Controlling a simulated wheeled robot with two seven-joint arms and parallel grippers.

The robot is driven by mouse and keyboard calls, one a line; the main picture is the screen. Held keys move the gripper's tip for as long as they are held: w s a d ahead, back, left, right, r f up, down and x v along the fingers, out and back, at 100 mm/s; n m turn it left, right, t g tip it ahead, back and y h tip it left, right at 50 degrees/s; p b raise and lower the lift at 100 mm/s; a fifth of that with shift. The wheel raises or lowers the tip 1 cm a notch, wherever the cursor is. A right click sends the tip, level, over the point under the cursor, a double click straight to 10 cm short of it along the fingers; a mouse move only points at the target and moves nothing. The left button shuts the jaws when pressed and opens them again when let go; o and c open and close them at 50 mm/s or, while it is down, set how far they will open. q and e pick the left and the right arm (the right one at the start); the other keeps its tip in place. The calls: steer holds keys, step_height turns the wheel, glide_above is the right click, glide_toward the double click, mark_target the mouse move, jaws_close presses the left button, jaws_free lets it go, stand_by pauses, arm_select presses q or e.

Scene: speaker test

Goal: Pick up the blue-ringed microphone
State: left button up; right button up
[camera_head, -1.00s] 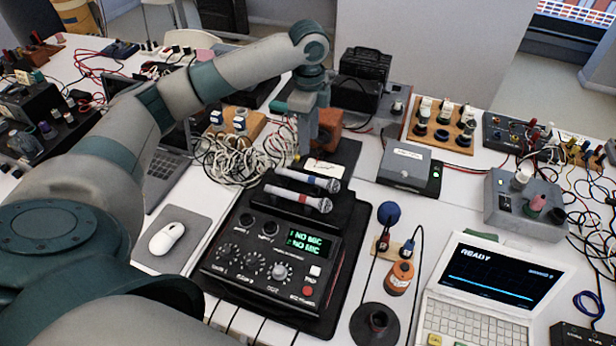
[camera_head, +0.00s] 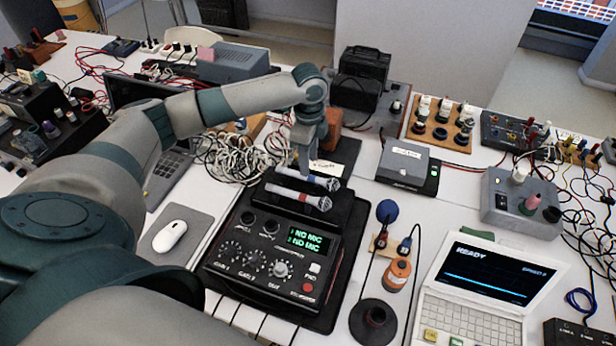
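Two silver microphones lie side by side on the black rest at the back of the mixer (camera_head: 262,240), heads to the right. The farther microphone (camera_head: 320,181) seems to have a blue band near its head; it is small in the picture. The nearer microphone (camera_head: 305,199) lies parallel, closer to the mixer display. My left gripper (camera_head: 305,172) points down at the farther microphone, its fingertips right at or just above the body. I cannot tell whether they touch it or how far apart they are. My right gripper is out of view.
White cables (camera_head: 228,158) bundle left of the rest. A white laptop (camera_head: 490,290) is at lower right, a mouse (camera_head: 169,236) at left.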

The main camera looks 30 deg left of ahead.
arm_select(q)
steer(key=f, duration=0.1)
steer(key=f+p, duration=0.2)
steer(key=shift+s+f, duration=0.25)
steer(key=shift+f, duration=0.8)
jaws_close()
